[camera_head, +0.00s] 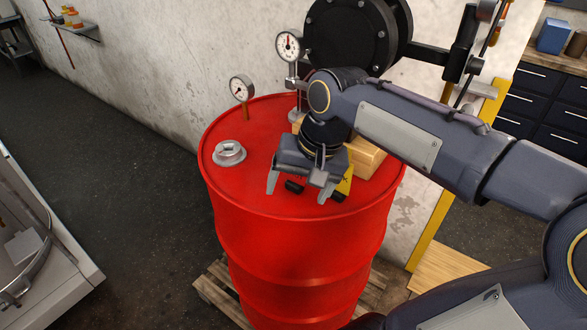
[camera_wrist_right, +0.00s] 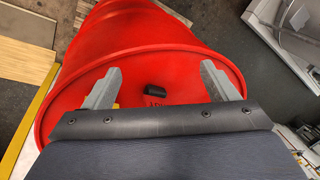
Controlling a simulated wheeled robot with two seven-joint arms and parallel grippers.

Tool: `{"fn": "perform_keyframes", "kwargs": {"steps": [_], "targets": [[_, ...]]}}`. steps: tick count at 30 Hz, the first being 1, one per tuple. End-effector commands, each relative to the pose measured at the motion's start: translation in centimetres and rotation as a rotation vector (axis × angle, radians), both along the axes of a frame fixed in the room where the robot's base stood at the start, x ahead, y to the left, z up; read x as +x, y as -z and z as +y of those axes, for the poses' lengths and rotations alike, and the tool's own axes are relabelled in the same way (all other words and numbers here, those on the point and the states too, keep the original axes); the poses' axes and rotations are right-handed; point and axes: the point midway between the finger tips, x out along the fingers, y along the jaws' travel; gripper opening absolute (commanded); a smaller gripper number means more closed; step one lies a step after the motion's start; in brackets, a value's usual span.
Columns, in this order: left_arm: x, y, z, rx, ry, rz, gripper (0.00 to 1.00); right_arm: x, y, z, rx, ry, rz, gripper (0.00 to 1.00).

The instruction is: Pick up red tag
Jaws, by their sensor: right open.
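I cannot make out a separate red tag against the red drum top. In the right wrist view a small black piece (camera_wrist_right: 155,91) lies on the drum top between my fingers, with dark lettering just below it; these may belong to the tag. My right gripper (camera_head: 299,190) is open, pointing down over the near part of the drum top, its two grey fingers apart. It also shows in the right wrist view (camera_wrist_right: 160,72), with nothing held between the fingers. Dark bits show beneath it in the head view. My left gripper is not in view.
The red drum (camera_head: 295,245) stands on a wooden pallet (camera_head: 222,292) by a wall. Its top carries a silver bung (camera_head: 229,153), a gauge (camera_head: 241,90) and a wooden block (camera_head: 367,158) behind my gripper. A yellow label (camera_head: 346,180) shows beside the gripper.

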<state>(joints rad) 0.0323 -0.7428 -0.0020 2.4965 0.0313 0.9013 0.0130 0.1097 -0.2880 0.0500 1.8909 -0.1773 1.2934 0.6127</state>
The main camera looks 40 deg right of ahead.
Motion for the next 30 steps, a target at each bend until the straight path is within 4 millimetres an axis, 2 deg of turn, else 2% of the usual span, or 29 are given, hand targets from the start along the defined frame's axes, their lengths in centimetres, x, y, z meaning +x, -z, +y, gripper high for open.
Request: {"fn": "perform_keyframes", "kwargs": {"steps": [1,6,9,13,17,26,30], "targets": [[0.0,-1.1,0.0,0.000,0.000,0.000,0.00,1.2,-1.6,-0.8,-0.006,0.052,0.033,0.80],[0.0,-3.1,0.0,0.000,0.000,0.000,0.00,5.1,-5.4,-4.0,-0.035,0.295,0.162,0.80],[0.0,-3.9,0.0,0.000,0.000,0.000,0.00,6.8,-6.8,-5.5,-0.054,0.424,0.220,0.80],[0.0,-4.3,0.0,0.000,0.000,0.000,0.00,8.0,-7.6,-6.6,-0.069,0.528,0.259,0.80],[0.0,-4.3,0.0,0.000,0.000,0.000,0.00,8.3,-7.1,-6.9,-0.074,0.562,0.272,0.80],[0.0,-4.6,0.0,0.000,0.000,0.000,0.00,8.5,-3.8,-6.4,-0.074,0.560,0.274,0.80],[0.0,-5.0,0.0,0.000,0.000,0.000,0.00,8.8,-1.6,-6.0,-0.073,0.559,0.273,0.80]]}}
